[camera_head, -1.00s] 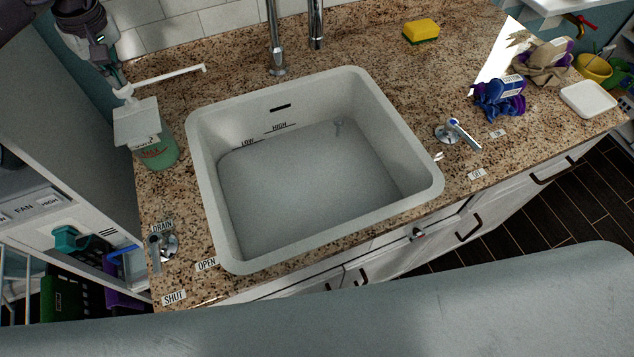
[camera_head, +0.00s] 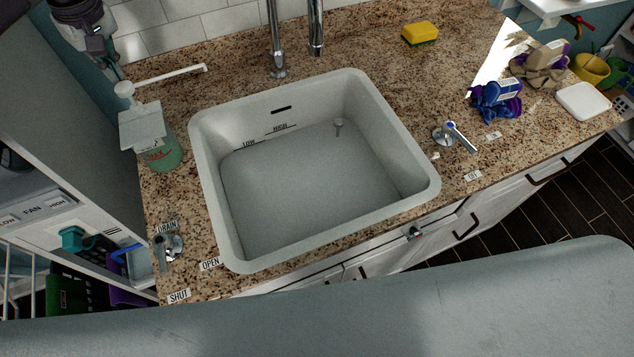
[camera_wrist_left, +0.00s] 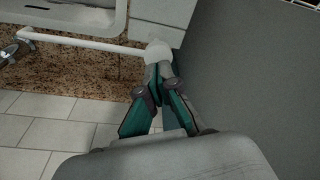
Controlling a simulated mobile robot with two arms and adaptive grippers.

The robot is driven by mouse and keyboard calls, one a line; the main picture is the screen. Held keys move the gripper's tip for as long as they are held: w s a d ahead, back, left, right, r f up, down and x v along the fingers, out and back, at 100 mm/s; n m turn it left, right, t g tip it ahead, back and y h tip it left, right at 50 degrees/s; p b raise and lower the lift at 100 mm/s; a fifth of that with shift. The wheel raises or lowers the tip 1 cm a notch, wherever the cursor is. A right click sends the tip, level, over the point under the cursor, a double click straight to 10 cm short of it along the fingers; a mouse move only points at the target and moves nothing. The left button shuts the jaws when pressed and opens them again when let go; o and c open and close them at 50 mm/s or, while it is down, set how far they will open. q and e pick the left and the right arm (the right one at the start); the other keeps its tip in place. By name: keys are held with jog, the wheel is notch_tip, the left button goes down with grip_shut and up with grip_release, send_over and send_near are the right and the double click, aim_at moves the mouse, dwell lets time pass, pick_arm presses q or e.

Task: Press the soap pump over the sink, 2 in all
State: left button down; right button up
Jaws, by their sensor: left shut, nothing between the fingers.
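The soap pump stands at the left of the sink. Its green bottle (camera_head: 162,155) has a white collar (camera_head: 142,125), and its white pump head (camera_head: 125,89) carries a long spout pointing right toward the tap. My left gripper (camera_head: 118,77) is shut and empty, with its fingertips at the top of the pump head. In the left wrist view, the shut fingertips (camera_wrist_left: 157,72) lie right by the white pump head (camera_wrist_left: 158,50); I cannot tell whether they touch. The sink (camera_head: 430,188) is empty of water. My right gripper is not in view.
Taps (camera_head: 277,45) stand behind the sink. A drain lever (camera_head: 168,248) is at front left and another lever (camera_head: 455,135) at right. A yellow sponge (camera_head: 420,34), a blue cloth bundle (camera_head: 495,100) and a white dish (camera_head: 583,101) lie on the right counter.

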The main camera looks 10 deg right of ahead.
pick_arm(q)
jog(key=shift+r, duration=0.1)
notch_tip(320, 180, up, 6)
jog(key=p, duration=0.4)
dwell(0.8)
